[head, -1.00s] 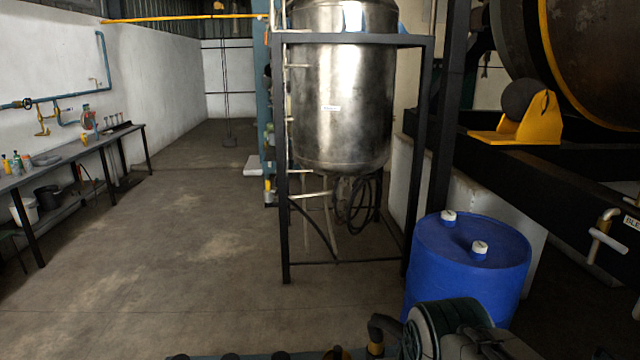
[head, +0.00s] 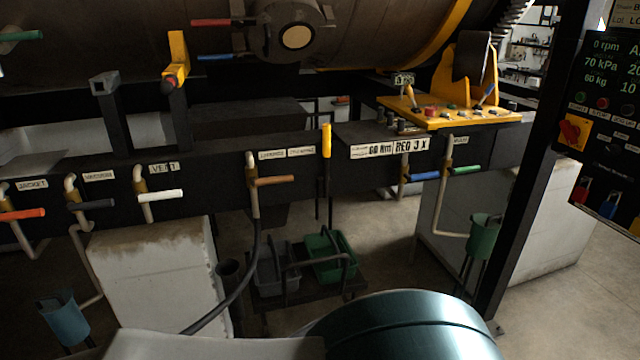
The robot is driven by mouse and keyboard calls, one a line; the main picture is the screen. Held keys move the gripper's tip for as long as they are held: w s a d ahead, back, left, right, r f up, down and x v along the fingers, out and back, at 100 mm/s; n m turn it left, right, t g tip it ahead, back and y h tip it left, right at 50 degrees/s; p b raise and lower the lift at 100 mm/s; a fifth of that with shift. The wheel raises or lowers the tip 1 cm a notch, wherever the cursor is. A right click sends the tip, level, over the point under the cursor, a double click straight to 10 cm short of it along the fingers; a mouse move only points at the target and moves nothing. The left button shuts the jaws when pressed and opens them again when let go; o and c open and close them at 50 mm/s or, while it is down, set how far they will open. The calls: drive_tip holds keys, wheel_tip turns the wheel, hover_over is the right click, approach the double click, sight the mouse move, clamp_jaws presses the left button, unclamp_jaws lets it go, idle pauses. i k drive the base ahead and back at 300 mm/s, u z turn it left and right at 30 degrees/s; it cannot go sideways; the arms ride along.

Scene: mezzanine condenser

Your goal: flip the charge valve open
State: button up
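A row of lever valves runs along a dark beam in the head view. One valve with a brown lever (head: 275,181) sits mid-row, on a pipe with a dark hose running down from it. Its lever points right, roughly level. Two small labels (head: 287,153) are above it, too small to read surely; I cannot confirm which valve is the charge valve. Other levers are a white lever (head: 161,195) under the VENT label (head: 164,168), a dark lever (head: 97,204) and an orange lever (head: 22,214) under the JACKET label (head: 32,184). My gripper is not in view.
A yellow upright handle (head: 326,141) stands right of the brown lever. Blue (head: 424,176) and green (head: 465,170) levers are further right. A dark post (head: 525,165) and control panel (head: 605,110) stand at right. Bins (head: 331,253) sit below. A large drum (head: 130,45) is above.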

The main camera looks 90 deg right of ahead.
sight(280, 179)
drive_tip(key=z, duration=0.75)
drive_tip(key=k, duration=1.05)
drive_tip(key=z, duration=1.05)
drive_tip(key=i, duration=0.7)
drive_tip(key=z, duration=0.9)
drive_tip(key=i, duration=1.3)
drive_tip(key=u, duration=0.2)
